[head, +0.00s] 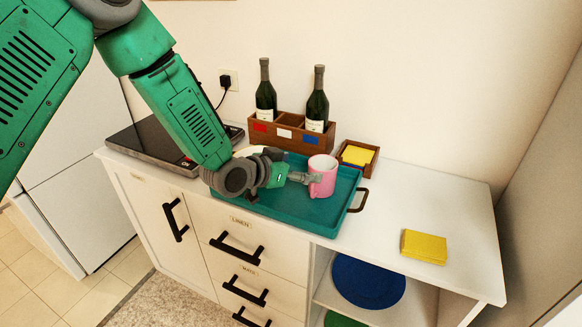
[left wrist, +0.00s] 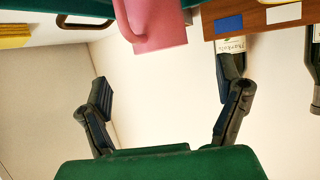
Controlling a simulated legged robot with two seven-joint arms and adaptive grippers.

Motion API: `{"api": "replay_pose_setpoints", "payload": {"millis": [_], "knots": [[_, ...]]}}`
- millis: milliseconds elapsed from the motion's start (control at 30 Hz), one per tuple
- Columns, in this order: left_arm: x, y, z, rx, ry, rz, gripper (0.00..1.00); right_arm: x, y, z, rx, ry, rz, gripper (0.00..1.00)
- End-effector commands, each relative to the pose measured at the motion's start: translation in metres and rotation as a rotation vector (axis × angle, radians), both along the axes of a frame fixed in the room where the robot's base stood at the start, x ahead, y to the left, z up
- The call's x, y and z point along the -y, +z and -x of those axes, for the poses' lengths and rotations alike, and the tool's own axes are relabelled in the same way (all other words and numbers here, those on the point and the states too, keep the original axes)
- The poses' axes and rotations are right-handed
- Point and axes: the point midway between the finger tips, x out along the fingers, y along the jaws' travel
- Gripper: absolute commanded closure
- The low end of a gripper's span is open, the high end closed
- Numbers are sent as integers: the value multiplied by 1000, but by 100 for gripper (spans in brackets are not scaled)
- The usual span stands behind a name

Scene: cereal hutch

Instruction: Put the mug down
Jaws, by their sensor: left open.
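The pink mug (head: 323,178) stands upright on the teal tray (head: 344,212), near the tray's right end. My left gripper (head: 307,178) reaches in from the left, with its fingertips close beside the mug. In the left wrist view, the mug (left wrist: 152,22) shows at the top edge, and the open fingers of my left gripper (left wrist: 165,85) are spread apart with nothing between them. Whether a finger still touches the mug I cannot tell. My right gripper is not in view.
A wooden caddy (head: 290,137) with two bottles stands behind the tray. A small wooden box (head: 357,157) with yellow napkins is at the tray's back right. A yellow stack (head: 424,247) lies on the right counter, with clear room around it. A dark hotplate (head: 155,140) is at left.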

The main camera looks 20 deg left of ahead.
Motion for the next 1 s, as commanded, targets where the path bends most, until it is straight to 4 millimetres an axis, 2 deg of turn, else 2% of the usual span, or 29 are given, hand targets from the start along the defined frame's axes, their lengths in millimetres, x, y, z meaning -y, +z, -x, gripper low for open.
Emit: {"api": "replay_pose_setpoints", "payload": {"millis": [100,200,467,567,633,667,767,800,867,900,967,1000], "knots": [[-8,8,17,-1,0,0,14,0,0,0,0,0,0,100],[-11,12,26,0,0,-1,14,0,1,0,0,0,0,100],[-13,14,32,-1,-1,-3,14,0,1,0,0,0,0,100],[-11,2,39,-34,3,-5,14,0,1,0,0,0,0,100],[-10,-22,56,-104,13,-10,14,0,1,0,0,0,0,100],[-9,-35,66,-145,21,-13,14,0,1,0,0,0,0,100],[-7,-91,116,-326,59,-36,14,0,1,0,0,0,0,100],[-8,-114,141,-411,79,-50,14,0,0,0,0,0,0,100],[-10,-145,184,-537,113,-75,14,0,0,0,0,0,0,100],[-13,-164,214,-623,139,-95,14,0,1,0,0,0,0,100],[-20,-187,260,-745,180,-132,14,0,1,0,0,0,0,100],[-25,-198,289,-821,208,-156,14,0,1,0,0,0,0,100]]}}
